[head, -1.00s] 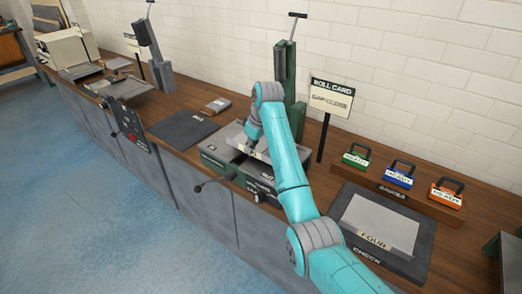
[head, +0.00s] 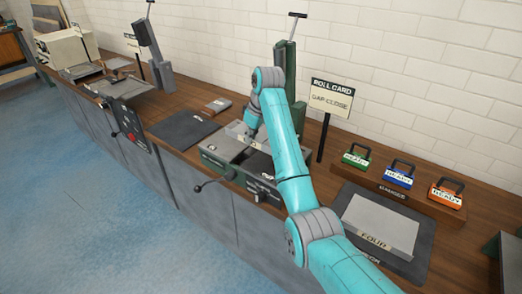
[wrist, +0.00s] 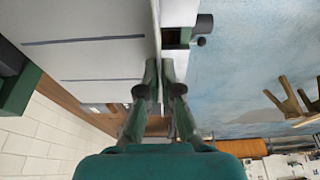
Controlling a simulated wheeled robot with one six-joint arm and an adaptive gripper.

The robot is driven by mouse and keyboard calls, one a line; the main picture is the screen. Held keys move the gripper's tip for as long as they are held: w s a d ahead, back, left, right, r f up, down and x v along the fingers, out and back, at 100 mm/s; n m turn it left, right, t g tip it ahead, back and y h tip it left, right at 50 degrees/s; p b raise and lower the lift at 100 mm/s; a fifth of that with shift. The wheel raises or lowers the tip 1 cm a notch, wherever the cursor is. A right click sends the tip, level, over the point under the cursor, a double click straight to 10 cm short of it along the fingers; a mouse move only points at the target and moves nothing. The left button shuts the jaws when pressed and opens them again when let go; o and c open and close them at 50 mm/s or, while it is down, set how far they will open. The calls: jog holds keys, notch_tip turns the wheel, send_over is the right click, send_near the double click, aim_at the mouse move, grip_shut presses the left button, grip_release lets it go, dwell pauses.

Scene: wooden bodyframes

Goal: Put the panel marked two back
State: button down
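A light grey panel (head: 236,131) is at the green machine (head: 229,155) in the middle of the bench, partly hidden behind my arm. Its marking cannot be read. In the wrist view a pale panel surface (wrist: 85,50) with dark lines fills the upper left. My gripper (wrist: 159,68) has its fingers close together on the panel's edge; in the head view the gripper (head: 250,134) is at the panel, with its fingertips hidden. Another grey panel (head: 378,222), marked FOUR, lies on the dark check mat (head: 408,268) at the right.
Three gauges, green (head: 357,157), blue (head: 398,177) and orange (head: 446,195), stand on a wooden rack. A roll card sign (head: 331,97) reads GAP CLOSE. An empty dark mat (head: 183,130) lies left of the machine. A second machine (head: 125,88) stands farther left.

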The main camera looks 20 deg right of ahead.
jog(key=shift+r, duration=1.6)
